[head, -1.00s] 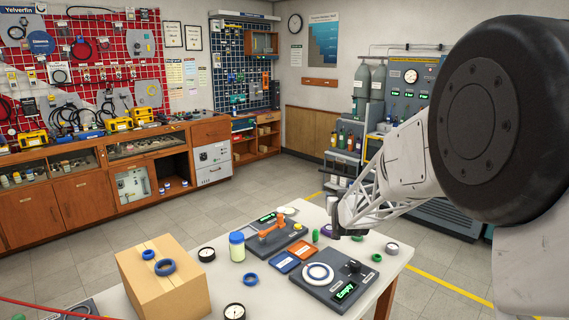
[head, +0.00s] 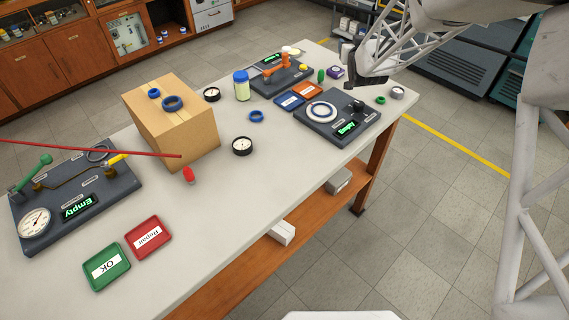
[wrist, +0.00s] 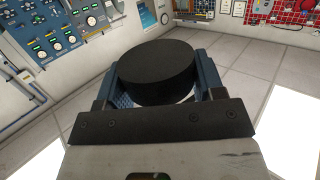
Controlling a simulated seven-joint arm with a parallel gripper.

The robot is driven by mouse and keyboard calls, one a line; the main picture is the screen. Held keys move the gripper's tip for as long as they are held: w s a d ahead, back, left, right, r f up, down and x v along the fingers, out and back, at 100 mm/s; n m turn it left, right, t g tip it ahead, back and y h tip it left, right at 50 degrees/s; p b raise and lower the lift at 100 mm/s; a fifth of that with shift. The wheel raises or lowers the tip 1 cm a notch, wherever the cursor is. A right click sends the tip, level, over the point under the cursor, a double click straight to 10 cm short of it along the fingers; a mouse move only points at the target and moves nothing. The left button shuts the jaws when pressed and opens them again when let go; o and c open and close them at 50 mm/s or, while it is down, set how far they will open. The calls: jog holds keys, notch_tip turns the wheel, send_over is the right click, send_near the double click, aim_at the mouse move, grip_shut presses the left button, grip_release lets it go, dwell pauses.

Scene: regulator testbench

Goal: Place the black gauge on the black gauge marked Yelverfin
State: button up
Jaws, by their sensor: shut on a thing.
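My gripper (wrist: 158,92) is shut on a black round gauge (wrist: 157,72) in the wrist view. The gauge's plain dark side and flat top show between the blue fingers; its dial is hidden. In the head view, a dark end of my arm shows above the back right of the table, but the held gauge cannot be made out there. Two black-rimmed gauges with white dials lie on the table: one (head: 242,146) right of the cardboard box, one (head: 212,94) farther back near a blue-lidded jar. They stand apart from my gripper. No Yelverfin marking is readable on either.
The cardboard box (head: 175,130) carries blue rings. Test boards stand at left (head: 75,195), right (head: 325,132) and back (head: 268,82). Green (head: 107,268) and red (head: 148,237) trays lie at the front. A red rod crosses the left side. Bare table lies around the nearer gauge.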

jog(key=s+f+n+y, duration=0.1)
jog(key=s+f+y, duration=0.1)
jog(key=s, duration=0.4)
jog(key=s+f+n+g+y, duration=0.1)
jog(key=s+f+n+y, duration=0.1)
jog(key=s+f, duration=0.3)
jog(key=s+d+f+n+y, duration=0.1)
jog(key=s+f+y, duration=0.1)
jog(key=s, duration=0.5)
jog(key=shift+s+d+f+g, duration=0.1)
jog(key=shift+s+f+g, duration=0.1)
jog(key=shift+f, duration=0.15)
jog(key=shift+s+f+g, duration=0.1)
jog(key=shift+f+g, duration=0.1)
jog(key=shift+f, duration=0.1)
jog(key=s+a+f+n+g+y, duration=0.2)
jog(key=s, duration=0.7)
jog(key=s+a+f+n+g+y, duration=0.1)
jog(key=s+a+f+n+y, duration=0.1)
jog(key=s, duration=0.7)
jog(key=s+a+f+n+g+y, duration=0.2)
jog(key=s, duration=0.7)
jog(key=shift+a+n+g+y, duration=0.3)
jog(key=shift+a, duration=0.1)
jog(key=shift+a, duration=0.1)
